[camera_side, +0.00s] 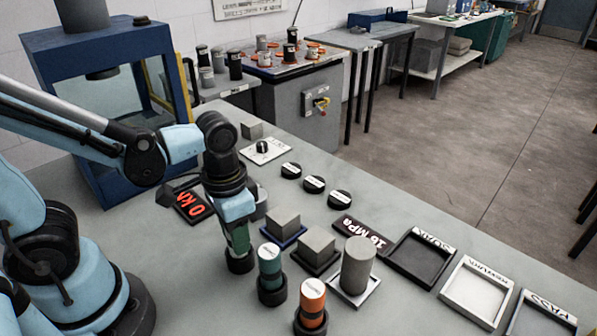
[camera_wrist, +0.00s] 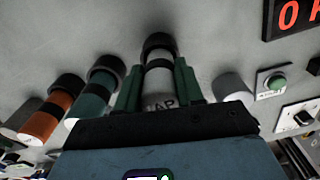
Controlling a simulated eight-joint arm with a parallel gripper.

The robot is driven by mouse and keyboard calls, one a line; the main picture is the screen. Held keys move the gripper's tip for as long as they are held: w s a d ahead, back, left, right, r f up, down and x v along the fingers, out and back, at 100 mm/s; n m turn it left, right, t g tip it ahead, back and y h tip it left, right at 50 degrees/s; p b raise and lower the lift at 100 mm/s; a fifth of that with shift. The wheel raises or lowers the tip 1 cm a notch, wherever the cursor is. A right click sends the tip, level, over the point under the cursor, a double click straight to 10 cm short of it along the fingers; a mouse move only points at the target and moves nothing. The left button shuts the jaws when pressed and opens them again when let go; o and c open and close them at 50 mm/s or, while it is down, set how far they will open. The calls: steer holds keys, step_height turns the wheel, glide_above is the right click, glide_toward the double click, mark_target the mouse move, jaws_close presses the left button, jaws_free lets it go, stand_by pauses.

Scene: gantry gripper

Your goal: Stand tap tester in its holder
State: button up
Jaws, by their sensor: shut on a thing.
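My gripper (camera_side: 238,238) points down near the front of the bench. In the wrist view its two green fingers (camera_wrist: 159,78) are closed on both sides of the tap tester (camera_wrist: 160,92), a pale cylinder with a dark band and lettering ending in "AP". The tester's far end lines up with a black round holder (camera_wrist: 157,41), and the holder's rim overlaps it. The holder (camera_side: 240,264) is directly below my fingers in the side view, where the fingers mostly hide the tester. I cannot tell how deep the tester's end sits in the holder.
A teal cylinder (camera_side: 270,262) and an orange cylinder (camera_side: 312,294) stand in black holders close by on the right. Behind them are grey cubes (camera_side: 283,222) on pads and a tall grey cylinder (camera_side: 357,262). Trays (camera_side: 475,291) line the right side; a red-digit display (camera_side: 194,207) lies left.

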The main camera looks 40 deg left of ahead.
steer(key=o, duration=1)
steer(key=shift+r, duration=0.1)
step_height(320, 180, up, 12)
steer(key=shift+f, duration=0.1)
steer(key=w+a+f+t, duration=0.1)
steer(key=t, duration=0.1)
steer(key=w+a+f+n+t, duration=0.1)
steer(key=w+a+t, duration=0.1)
steer(key=w+a+f+n+t, duration=0.1)
steer(key=w+a+t, duration=0.1)
steer(key=t, duration=0.1)
steer(key=shift+f, duration=0.35)
